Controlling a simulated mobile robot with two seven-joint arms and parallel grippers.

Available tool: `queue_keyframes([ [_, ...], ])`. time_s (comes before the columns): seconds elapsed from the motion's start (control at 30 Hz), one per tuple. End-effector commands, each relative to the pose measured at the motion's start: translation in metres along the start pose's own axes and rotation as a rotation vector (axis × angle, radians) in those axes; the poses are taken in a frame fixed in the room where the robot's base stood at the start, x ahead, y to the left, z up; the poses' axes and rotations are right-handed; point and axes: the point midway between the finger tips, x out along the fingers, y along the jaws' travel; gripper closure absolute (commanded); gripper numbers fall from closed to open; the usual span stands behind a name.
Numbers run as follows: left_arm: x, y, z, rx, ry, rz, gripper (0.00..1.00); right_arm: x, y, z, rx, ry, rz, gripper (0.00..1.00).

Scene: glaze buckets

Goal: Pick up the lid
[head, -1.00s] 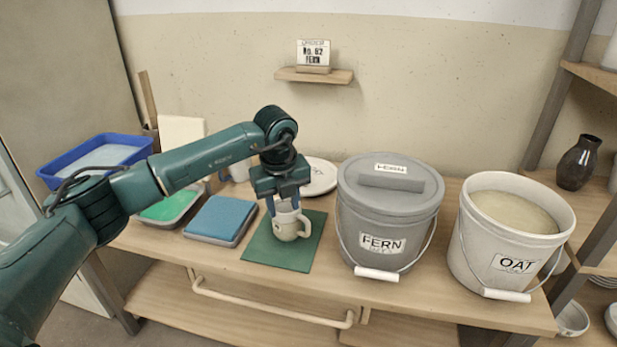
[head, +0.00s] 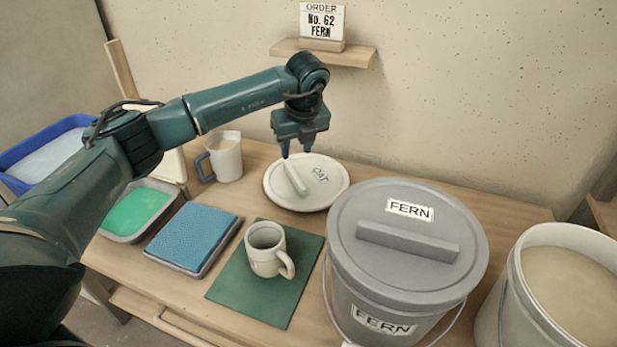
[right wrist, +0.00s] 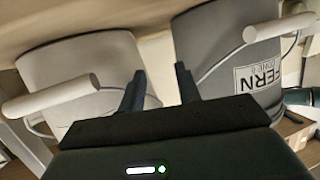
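A round pale lid marked OAT (head: 330,194) lies flat on the bench at the back, with a bar handle (head: 295,178) across it. A grey lid (head: 380,207) with a bar handle and a FERN label sits on the grey FERN bucket (head: 350,292). My left gripper (head: 297,151) is open and empty, just above and behind the OAT lid's handle, fingers pointing down. My right gripper (right wrist: 160,88) is open and empty in the right wrist view, facing the grey bucket (right wrist: 208,40) and a pale bucket (right wrist: 80,60). It is outside the head view.
The open pale bucket (head: 510,320) holds cream glaze at the right. A mug (head: 262,262) stands on a green mat (head: 250,300). A blue sponge (head: 195,236), a green tray (head: 130,225) and a pitcher (head: 226,160) are at left. An order card (head: 322,20) sits on a wall shelf.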

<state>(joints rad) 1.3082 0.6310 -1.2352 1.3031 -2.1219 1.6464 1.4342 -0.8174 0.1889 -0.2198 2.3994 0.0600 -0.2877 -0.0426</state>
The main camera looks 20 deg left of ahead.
Motion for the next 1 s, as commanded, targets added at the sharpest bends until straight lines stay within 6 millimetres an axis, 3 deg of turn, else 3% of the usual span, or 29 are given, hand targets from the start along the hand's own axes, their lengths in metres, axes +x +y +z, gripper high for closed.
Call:
queue_keyframes([
  [0.03, 0.013, 0.000, -0.001, -0.001, 0.001, 0.004, 0.63, 0.001, 0.000, 0.003, -0.004, -0.001, -0.002, 0.67],
  [0.2, 0.042, -0.001, -0.001, 0.000, 0.001, 0.001, 0.63, 0.004, -0.001, 0.006, -0.012, -0.004, -0.005, 0.67],
  [0.47, 0.062, -0.002, 0.000, 0.000, 0.001, 0.002, 0.63, 0.005, -0.002, 0.009, -0.019, -0.008, -0.008, 0.67],
  [0.7, 0.098, -0.006, 0.003, 0.000, 0.000, 0.001, 0.63, 0.009, -0.004, 0.018, -0.035, -0.023, -0.014, 0.67],
  [1.0, 0.107, -0.006, 0.003, 0.001, 0.000, -0.001, 0.63, 0.012, -0.006, 0.016, -0.043, -0.016, -0.021, 0.67],
])
